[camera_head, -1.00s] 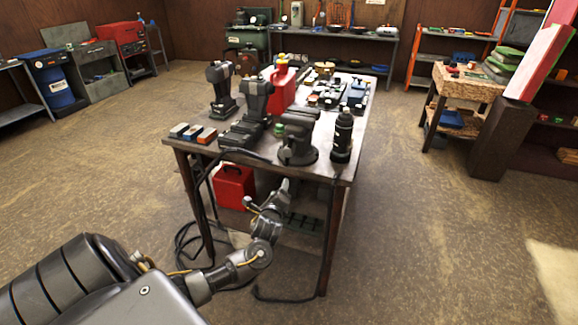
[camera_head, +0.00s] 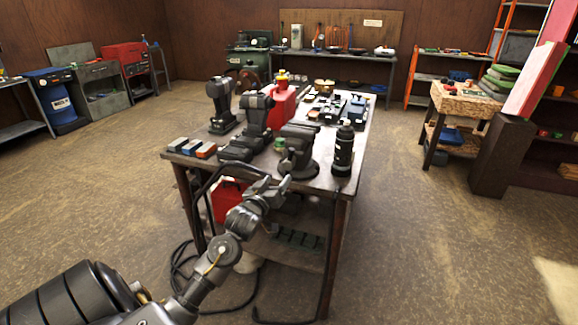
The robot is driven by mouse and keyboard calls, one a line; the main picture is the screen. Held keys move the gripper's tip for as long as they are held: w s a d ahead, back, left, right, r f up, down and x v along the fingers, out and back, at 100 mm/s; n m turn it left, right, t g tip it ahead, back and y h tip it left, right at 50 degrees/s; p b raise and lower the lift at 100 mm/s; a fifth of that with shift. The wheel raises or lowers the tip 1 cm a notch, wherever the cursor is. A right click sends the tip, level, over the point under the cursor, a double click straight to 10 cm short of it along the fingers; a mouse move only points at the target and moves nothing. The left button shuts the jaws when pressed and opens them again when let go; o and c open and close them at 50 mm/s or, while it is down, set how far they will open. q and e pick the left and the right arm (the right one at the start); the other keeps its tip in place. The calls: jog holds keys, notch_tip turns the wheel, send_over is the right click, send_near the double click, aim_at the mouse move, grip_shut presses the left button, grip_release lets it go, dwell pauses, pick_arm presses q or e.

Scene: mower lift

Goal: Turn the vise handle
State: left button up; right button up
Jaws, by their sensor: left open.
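The dark grey vise (camera_head: 299,152) stands at the near edge of the wooden workbench (camera_head: 322,182), right of the middle of the picture. Its handle is too small and dark for me to make out clearly. My left gripper (camera_head: 275,184) is open and empty, just in front of the bench's near edge and a little below and left of the vise. It looks apart from the vise, though the depth gap is hard to judge. My right gripper is not in view.
A black cylindrical bottle (camera_head: 344,149) stands close to the right of the vise. Power tools, a red canister (camera_head: 281,104) and small coloured blocks (camera_head: 191,147) share the bench. A red box (camera_head: 227,199) sits beneath. Black cables hang by the near legs. Floor is open around.

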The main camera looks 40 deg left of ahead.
aim_at(287, 167)
pick_arm(q)
jog(key=p+x, duration=0.1)
jog(key=x, duration=1)
jog(key=shift+p, duration=0.4)
jog(key=shift+s, duration=0.1)
jog(key=c, duration=1)
jog(key=shift+r+m+p, duration=0.1)
jog(key=shift+m+p, duration=0.25)
jog(key=shift+m, duration=1.15)
jog(key=o, duration=1)
